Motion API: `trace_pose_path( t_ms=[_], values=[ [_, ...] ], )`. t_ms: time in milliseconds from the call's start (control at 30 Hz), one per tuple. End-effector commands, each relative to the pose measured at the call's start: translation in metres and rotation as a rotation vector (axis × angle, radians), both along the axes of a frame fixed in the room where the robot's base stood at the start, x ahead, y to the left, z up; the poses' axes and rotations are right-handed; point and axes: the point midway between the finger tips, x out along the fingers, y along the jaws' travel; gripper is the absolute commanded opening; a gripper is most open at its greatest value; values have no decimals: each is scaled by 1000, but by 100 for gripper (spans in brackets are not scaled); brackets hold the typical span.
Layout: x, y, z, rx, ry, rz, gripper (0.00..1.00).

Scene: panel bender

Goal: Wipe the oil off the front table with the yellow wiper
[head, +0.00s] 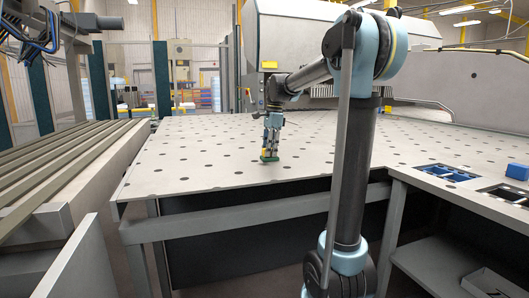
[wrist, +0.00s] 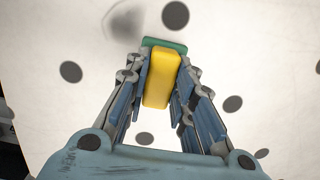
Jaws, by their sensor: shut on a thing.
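My gripper (head: 270,148) is shut on the yellow wiper (wrist: 162,78), with a finger on each side of its yellow body. The wiper's green base (wrist: 164,43) shows beyond the fingertips, and in the head view the green part (head: 269,158) is at the table surface; I cannot tell whether it touches. The front table (head: 190,165) is a pale top with many dark round holes. A faint grey, blurred patch (wrist: 125,22) lies ahead and left of the wiper in the wrist view; I cannot tell whether it is oil or shadow.
A side bench (head: 408,176) on the right holds dark trays (head: 447,173) and a blue block (head: 517,170). Long rails (head: 60,165) run along the left. The machine (head: 300,45) stands behind the table. The tabletop around the wiper is clear.

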Motion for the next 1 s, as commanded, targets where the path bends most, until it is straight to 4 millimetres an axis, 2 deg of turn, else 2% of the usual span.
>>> trace_pose_path(
  t_ms=[567,633,1000],
  values=[
    [1,-33,3,0,0,15,4],
    [1,-33,19,0,0,15,4],
    [1,-32,51,0,0,16,4]
  ],
)
